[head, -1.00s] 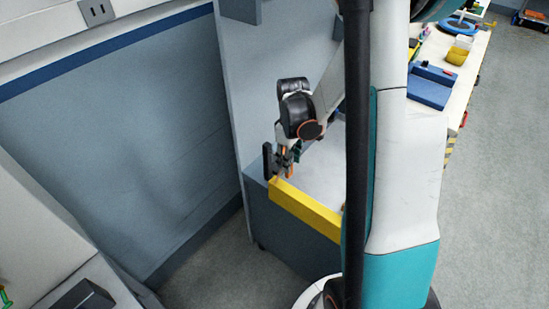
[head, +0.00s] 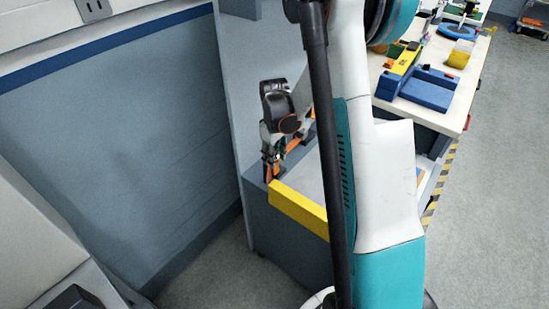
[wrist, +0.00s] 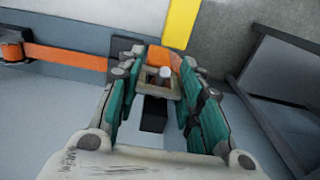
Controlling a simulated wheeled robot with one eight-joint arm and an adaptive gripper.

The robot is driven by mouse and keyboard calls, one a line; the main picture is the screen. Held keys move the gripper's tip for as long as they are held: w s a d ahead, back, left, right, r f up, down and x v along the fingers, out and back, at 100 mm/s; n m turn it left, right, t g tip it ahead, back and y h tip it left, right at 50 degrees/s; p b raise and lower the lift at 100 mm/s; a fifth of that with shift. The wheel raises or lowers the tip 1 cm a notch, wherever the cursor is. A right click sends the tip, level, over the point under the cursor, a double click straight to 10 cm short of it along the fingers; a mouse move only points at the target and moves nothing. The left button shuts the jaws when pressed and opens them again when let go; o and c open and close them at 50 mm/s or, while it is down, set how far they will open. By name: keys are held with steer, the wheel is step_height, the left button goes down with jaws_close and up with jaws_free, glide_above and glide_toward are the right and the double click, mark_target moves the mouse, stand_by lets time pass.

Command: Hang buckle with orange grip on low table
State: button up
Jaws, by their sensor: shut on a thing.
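The low table (head: 287,236) is a grey-blue block with a yellow front edge strip. My gripper (head: 270,172) is at its left front corner, close to the left end of the yellow strip. In the wrist view my gripper (wrist: 160,85) has its teal fingers on either side of the buckle (wrist: 152,76), a small frame with a light pin inside, and is shut on it. The buckle's orange grip (wrist: 168,59) shows just beyond the fingertips. The fingers partly hide the buckle, and I cannot tell whether it touches a hook.
An orange strap (wrist: 66,55) runs to the left in the wrist view, near a dark block. A grey upright panel (head: 228,100) stands by the low table. A white workbench (head: 455,117) with a blue tray (head: 428,94) is at right; grey floor lies open beyond.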

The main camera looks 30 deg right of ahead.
steer(key=shift+r, duration=0.1)
steer(key=shift+f, duration=0.3)
steer(key=o, duration=1.1)
steer(key=shift+r, duration=0.15)
step_height(320, 180, up, 14)
steer(key=p, duration=0.5)
steer(key=s+a+r+m+t, duration=0.2)
steer(key=s+a+r+t, duration=0.1)
steer(key=s+a+r, duration=0.8)
steer(key=s+a+t, duration=0.1)
steer(key=s+a, duration=0.1)
steer(key=s, duration=0.1)
steer(key=s+a+r+m+t, duration=0.1)
steer(key=s, duration=0.2)
steer(key=s+a+r+m+t, duration=0.1)
steer(key=s+a+t, duration=0.1)
steer(key=s, duration=0.1)
steer(key=shift+s+a+r+b, duration=0.1)
steer(key=shift+s+a+b, duration=0.2)
